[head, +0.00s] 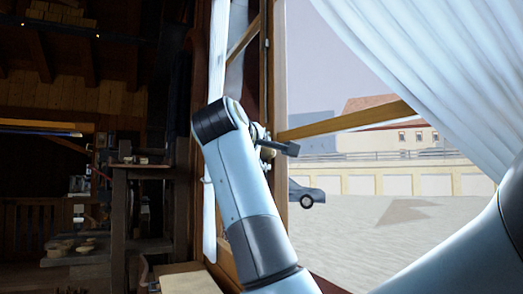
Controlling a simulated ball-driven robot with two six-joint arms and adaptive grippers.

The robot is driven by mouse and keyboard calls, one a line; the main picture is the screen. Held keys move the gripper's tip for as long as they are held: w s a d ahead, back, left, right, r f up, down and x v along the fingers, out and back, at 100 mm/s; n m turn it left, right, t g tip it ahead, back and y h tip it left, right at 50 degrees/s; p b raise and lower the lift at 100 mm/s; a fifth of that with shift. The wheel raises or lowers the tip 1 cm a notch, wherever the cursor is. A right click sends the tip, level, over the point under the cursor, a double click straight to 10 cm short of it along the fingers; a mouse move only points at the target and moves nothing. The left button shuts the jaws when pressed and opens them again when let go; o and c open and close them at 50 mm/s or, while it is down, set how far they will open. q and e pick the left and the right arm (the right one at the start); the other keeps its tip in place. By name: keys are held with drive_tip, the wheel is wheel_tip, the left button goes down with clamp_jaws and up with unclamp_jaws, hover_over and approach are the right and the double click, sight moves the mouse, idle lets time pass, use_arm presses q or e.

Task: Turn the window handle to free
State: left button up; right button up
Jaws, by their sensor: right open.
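The window (277,80) has a wooden frame standing upright in the middle of the head view. My right arm comes in from the lower right, and its wrist is beside the frame. My right gripper (279,146) is at the frame, small and partly hidden behind my wrist, with dark finger parts pointing right. It is open. A small brass-coloured piece (267,154), perhaps the window handle, shows close by the fingers. I cannot tell whether they touch it or how the handle is turned.
A white curtain (430,70) hangs at the upper right. A wooden bar (350,122) crosses the window opening. A dark workshop with a wooden stand (120,215) and shelves lies at the left.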

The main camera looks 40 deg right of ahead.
drive_tip(key=shift+a, duration=0.15)
drive_tip(key=shift+c, duration=2)
clamp_jaws()
use_arm(q)
drive_tip(key=shift+s+a, duration=0.45)
drive_tip(key=shift+w+d, duration=0.1)
use_arm(e)
drive_tip(key=shift+r, duration=0.1)
drive_tip(key=shift+r+n+y, duration=0.25)
drive_tip(key=shift+n+y, duration=0.05)
drive_tip(key=shift+o, duration=2)
unclamp_jaws()
use_arm(q)
drive_tip(key=shift+f, duration=0.1)
